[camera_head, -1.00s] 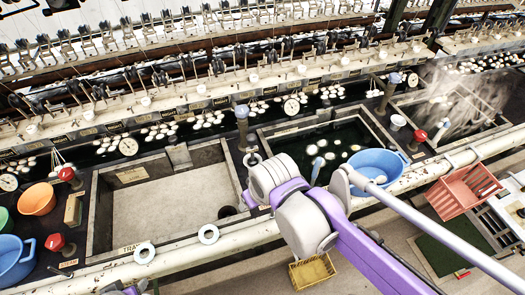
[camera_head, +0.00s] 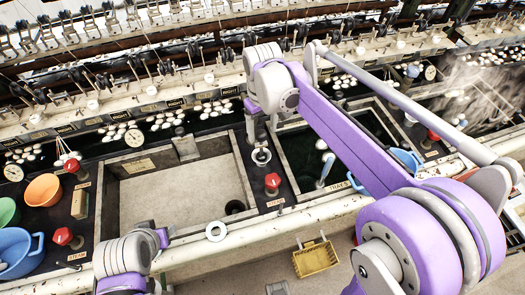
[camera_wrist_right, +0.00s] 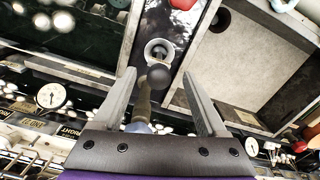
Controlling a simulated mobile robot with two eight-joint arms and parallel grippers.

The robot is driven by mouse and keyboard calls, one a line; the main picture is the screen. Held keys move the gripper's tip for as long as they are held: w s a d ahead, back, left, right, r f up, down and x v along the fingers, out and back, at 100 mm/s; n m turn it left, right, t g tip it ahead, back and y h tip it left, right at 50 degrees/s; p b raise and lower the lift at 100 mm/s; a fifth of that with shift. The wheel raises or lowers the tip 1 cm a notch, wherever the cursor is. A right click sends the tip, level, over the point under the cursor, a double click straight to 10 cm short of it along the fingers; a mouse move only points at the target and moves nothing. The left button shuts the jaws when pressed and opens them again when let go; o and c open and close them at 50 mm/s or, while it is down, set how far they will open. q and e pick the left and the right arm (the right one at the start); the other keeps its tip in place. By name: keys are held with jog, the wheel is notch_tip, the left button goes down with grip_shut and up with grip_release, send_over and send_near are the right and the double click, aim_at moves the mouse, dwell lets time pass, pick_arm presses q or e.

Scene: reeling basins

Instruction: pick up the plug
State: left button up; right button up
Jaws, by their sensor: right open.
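My right gripper (camera_head: 257,125) reaches down over the dark ledge between two basins. In the right wrist view its two fingers (camera_wrist_right: 158,76) are open and apart, with nothing held. A dark round knob (camera_wrist_right: 159,75), which may be the plug, shows between the fingertips on a brownish stem; I cannot tell whether the fingers touch it. A pale ring-shaped cup (camera_wrist_right: 157,49) lies just beyond the knob and also shows in the head view (camera_head: 261,156). A dark round piece (camera_head: 235,207) sits in the pale basin's corner. My left gripper is not visible, only its wrist.
A red knob (camera_head: 272,181) stands on the ledge near the right gripper. The pale basin (camera_head: 200,149) is to its left, a dark water basin (camera_head: 303,158) to its right. Orange (camera_head: 43,189) and blue (camera_head: 16,250) bowls stand at left. Dials and reeling machinery line the back.

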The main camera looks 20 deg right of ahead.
aim_at(261, 140)
jog(key=f, duration=0.5)
jog(key=shift+w+f, duration=0.35)
jog(key=shift+w, duration=0.05)
jog(key=shift+c, duration=0.2)
grip_shut()
